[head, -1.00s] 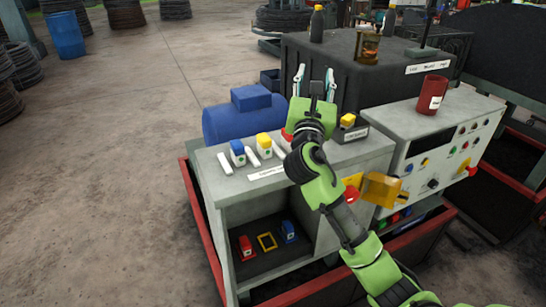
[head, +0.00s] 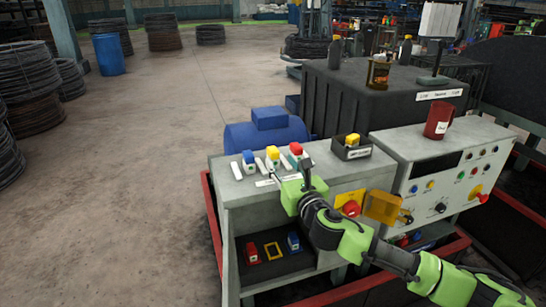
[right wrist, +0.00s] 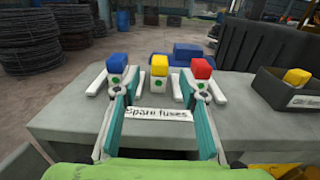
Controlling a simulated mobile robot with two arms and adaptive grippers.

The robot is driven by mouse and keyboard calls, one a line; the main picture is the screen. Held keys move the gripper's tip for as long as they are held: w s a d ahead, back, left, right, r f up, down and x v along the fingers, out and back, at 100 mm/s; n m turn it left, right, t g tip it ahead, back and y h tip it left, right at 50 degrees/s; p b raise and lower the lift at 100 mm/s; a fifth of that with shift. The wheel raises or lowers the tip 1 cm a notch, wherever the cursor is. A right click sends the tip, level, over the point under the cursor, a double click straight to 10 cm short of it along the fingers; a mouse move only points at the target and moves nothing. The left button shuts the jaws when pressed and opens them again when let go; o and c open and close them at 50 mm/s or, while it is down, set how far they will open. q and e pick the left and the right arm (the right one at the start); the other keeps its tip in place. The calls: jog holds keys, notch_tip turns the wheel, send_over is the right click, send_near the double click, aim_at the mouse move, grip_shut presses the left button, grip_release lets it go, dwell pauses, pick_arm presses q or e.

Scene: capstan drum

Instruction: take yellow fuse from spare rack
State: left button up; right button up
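The yellow fuse (head: 273,153) stands upright on the cabinet top in the spare rack, between the blue fuse (head: 249,157) and the red fuse (head: 296,150). My right gripper (head: 290,171) is low over the cabinet top, on the near side of the rack. In the right wrist view it is open and empty (right wrist: 160,92), with the yellow fuse (right wrist: 159,68) ahead between its fingers, apart from them. The fingertips overlap the lower parts of the blue and red fuses in that view; I cannot tell whether they touch. My left gripper is not in view.
A "Spare fuses" label (right wrist: 157,114) lies before the rack. A dark bin (right wrist: 262,92) with another yellow fuse (right wrist: 298,77) stands to the right. The lower shelf holds a red fuse (head: 252,251), an empty yellow frame (head: 273,250) and a blue fuse (head: 293,241).

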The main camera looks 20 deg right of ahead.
aim_at(276, 153)
jog(key=shift+w+r, duration=0.1)
jog(key=shift+w, duration=1.55)
jog(key=w+p, duration=0.1)
jog(key=w, duration=0.2)
jog(key=shift+w+a+p, duration=0.15)
jog(key=shift+w+p, duration=0.15)
jog(key=shift+w, duration=0.6)
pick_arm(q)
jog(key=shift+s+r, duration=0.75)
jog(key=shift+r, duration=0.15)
pick_arm(e)
jog(key=shift+s, duration=0.1)
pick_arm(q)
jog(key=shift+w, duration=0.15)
pick_arm(e)
grip_shut()
